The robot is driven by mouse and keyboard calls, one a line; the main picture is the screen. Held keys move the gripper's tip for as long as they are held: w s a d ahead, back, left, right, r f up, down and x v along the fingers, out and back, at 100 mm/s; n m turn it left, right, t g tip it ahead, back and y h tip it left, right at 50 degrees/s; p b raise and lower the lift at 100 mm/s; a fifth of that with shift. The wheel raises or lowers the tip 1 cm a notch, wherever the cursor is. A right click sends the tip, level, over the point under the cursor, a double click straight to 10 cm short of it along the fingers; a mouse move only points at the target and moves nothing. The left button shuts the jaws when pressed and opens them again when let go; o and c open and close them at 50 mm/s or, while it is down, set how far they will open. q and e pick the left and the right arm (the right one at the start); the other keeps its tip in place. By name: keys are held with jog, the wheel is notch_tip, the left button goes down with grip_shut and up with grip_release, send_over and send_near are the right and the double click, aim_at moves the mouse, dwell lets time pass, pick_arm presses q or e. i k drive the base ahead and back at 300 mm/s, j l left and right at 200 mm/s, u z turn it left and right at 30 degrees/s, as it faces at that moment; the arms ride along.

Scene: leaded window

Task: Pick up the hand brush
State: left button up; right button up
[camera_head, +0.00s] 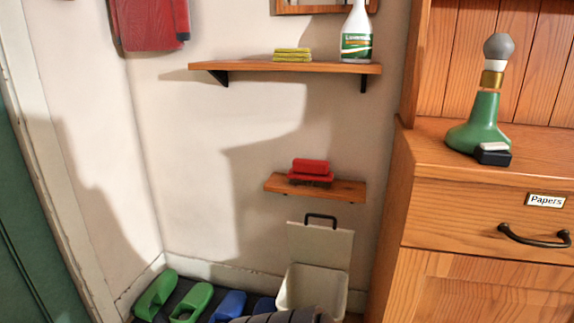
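The hand brush (311,172) is red with dark bristles along its underside. It rests bristles down on the small lower wooden shelf (346,188) on the wall, near the middle of the head view. Nothing touches it apart from the shelf. Neither of my grippers shows in this view.
The upper shelf (260,67) holds yellow sponges (292,55) and a spray bottle (357,35). A lidded bin (313,288) stands below the brush, beside green and blue slippers (191,302). A wooden cabinet (480,210) with a green lamp-like object (482,125) bounds the right.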

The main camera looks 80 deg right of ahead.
aim_at(304, 170)
jog(key=z, duration=2.9)
